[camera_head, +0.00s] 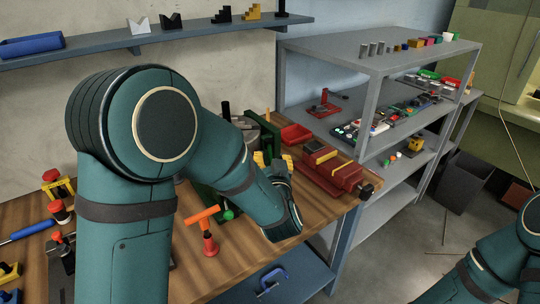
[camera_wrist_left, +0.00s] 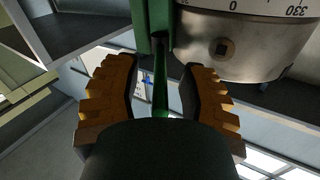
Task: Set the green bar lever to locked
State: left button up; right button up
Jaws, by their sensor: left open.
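In the left wrist view, a slim green bar (camera_wrist_left: 160,80) runs down between the two fingers of my left gripper (camera_wrist_left: 161,92). The fingers stand open on either side of it with gaps showing. A wider green part (camera_wrist_left: 153,25) is above it. In the head view my left gripper (camera_head: 272,160) is over the back of the bench, its yellow fingertips partly showing. My arm hides most of the green fixture (camera_head: 203,202) and the bar there. The lever's exact setting cannot be told.
A metal cylinder with a numbered scale (camera_wrist_left: 240,45) is close beside the fingers. A red vise (camera_head: 335,170) stands right of my gripper. An orange-handled tool (camera_head: 207,230) stands nearer on the wooden bench (camera_head: 215,275). A grey shelf unit (camera_head: 345,60) is behind.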

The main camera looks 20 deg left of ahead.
pick_arm(q)
jog(key=shift+o, duration=0.2)
grip_shut()
